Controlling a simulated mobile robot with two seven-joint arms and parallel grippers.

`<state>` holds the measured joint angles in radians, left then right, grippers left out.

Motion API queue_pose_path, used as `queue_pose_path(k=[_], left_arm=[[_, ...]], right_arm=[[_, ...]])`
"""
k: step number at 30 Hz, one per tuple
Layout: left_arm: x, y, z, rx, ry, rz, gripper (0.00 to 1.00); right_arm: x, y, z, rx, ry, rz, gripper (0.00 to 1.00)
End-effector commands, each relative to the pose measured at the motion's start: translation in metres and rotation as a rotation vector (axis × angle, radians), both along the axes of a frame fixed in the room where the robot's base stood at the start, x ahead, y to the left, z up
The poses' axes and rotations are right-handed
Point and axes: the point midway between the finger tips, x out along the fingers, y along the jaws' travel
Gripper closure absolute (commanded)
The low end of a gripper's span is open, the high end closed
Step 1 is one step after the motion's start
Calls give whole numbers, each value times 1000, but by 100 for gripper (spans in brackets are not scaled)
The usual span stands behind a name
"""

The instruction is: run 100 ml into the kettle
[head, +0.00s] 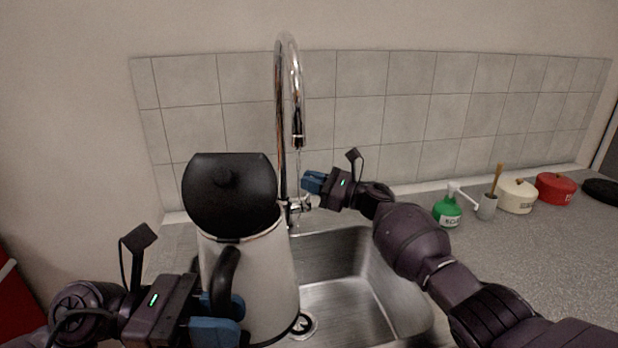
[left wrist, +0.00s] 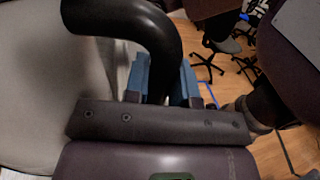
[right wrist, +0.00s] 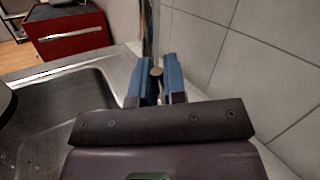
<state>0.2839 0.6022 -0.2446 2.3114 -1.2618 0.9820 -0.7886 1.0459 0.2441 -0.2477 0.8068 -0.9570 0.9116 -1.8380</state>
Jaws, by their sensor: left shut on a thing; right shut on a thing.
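The white kettle (head: 262,290) stands upright in or over the left part of the sink, its black lid (head: 228,195) swung up. My left gripper (head: 222,312) is shut on the kettle's black handle (head: 226,275); the handle also shows in the left wrist view (left wrist: 150,35). The chrome tap (head: 283,110) arches up behind; its spout end is above and slightly right of the kettle's rim. A faint thin line hangs below the spout; I cannot tell if it is water. My right gripper (head: 312,184) is shut on the tap lever (right wrist: 156,72). The water level inside is hidden.
The steel sink basin (head: 345,300) is empty to the right of the kettle. A green soap bottle (head: 447,211), a cup with a brush (head: 487,207), a cream pot (head: 516,197) and a red pot (head: 555,188) stand on the right counter. The tiled wall is close behind.

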Motion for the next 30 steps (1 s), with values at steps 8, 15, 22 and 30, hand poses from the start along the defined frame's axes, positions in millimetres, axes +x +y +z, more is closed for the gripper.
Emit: queue_pose_path(k=[8, 15, 22, 30], left_arm=[[0, 0, 2, -3, -7, 0, 100], [0, 0, 2, -3, -7, 0, 100], [0, 0, 2, -3, -7, 0, 100], [0, 0, 2, -3, -7, 0, 100]], right_arm=[[-14, -3, -6, 32, -158, -1, 100], [-20, -4, -9, 47, -232, -2, 100], [-21, -5, -10, 49, -248, -1, 100], [-21, -5, -10, 49, -248, -1, 85]])
